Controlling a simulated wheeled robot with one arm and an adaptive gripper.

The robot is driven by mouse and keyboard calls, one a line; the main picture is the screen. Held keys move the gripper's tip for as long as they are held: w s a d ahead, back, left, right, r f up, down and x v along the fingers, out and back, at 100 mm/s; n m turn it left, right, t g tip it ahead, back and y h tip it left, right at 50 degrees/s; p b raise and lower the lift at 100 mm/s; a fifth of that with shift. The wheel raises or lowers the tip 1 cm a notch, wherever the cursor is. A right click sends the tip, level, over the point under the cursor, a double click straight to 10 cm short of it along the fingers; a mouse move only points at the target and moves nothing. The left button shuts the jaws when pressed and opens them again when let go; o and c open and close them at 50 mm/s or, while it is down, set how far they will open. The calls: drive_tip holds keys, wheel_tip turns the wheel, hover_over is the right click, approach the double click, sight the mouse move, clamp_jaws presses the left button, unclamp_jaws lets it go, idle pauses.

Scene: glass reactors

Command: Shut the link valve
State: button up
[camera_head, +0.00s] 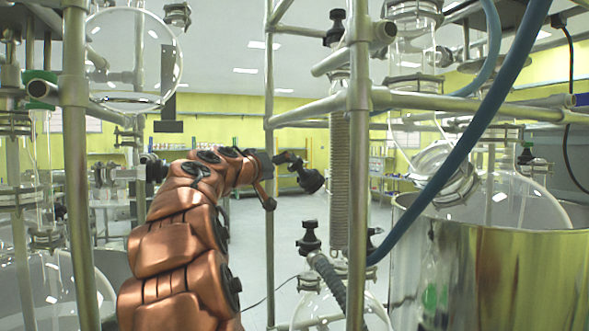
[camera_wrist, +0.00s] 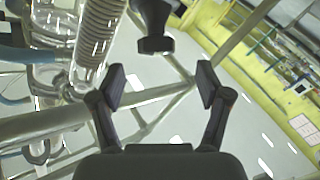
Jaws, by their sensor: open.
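My gripper (camera_head: 291,190) is open and empty at the end of my copper-coloured arm, left of a ribbed, coiled column (camera_head: 340,165). In the wrist view my gripper (camera_wrist: 160,86) has its two black finger pads wide apart. A black valve knob (camera_wrist: 155,28) shows at the top of the wrist view, above the gap between the fingertips and not gripped. Black knobs of similar form show in the head view, one upright below my gripper (camera_head: 310,238) and one high near the frame (camera_head: 337,28). No label tells which is the link valve.
Metal frame posts (camera_head: 357,170) and crossbars stand close around the gripper. A blue hose (camera_head: 465,140) runs down on the right, over a large metal vessel (camera_head: 490,275). Round glass (camera_head: 340,312) sits below. Open floor shows behind, with a yellow wall.

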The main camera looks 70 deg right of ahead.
sight(290, 166)
drive_tip(key=shift+s+d+r+p, duration=0.15)
drive_tip(key=shift+d+p, duration=0.35)
drive_tip(key=shift+d, duration=0.85)
drive_tip(key=shift+s+d+p, duration=0.2)
drive_tip(key=shift+d+p, duration=0.35)
drive_tip(key=shift+d, duration=0.75)
drive_tip(key=shift+s+d+r+p, duration=0.15)
drive_tip(key=shift+d+p, duration=0.35)
drive_tip(key=shift+d, duration=0.85)
drive_tip(key=shift+c, duration=0.2)
drive_tip(key=c, duration=1.1)
drive_tip(key=shift+f, duration=0.1)
drive_tip(key=shift+f+m+g+b, duration=0.2)
drive_tip(key=shift+m+g+b, duration=0.1)
drive_tip(key=shift+b, duration=0.6)
drive_tip(key=m+g+b, duration=0.1)
drive_tip(key=b, duration=0.1)
drive_tip(key=shift+m+h+b, duration=0.3)
